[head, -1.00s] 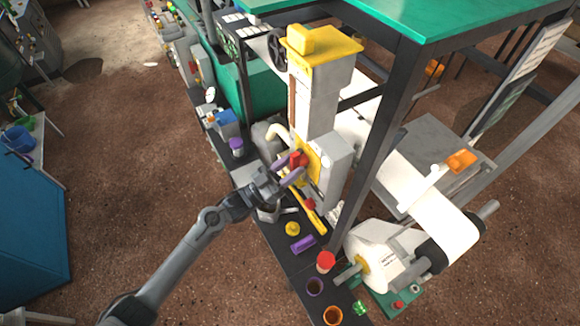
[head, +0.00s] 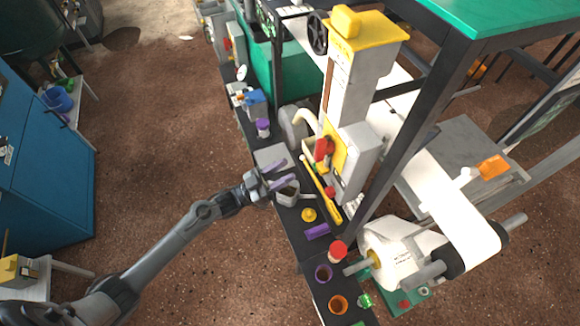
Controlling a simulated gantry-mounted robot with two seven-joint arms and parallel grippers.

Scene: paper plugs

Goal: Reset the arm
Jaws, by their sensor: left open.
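My left arm comes in from the lower left. My left gripper (head: 283,173) has purple-tipped fingers spread apart and empty. It hovers over the dark bench by a grey open container (head: 288,195), apart from the yellow-and-grey machine (head: 345,155). The machine's red handle (head: 323,149) shows clear of the fingers. My right gripper is not in the picture.
The narrow dark bench holds a yellow knob-like piece (head: 309,215), a purple cylinder (head: 317,231), a red-capped jar (head: 338,250) and open cups (head: 338,304). A white paper roll (head: 455,215) stands to the right.

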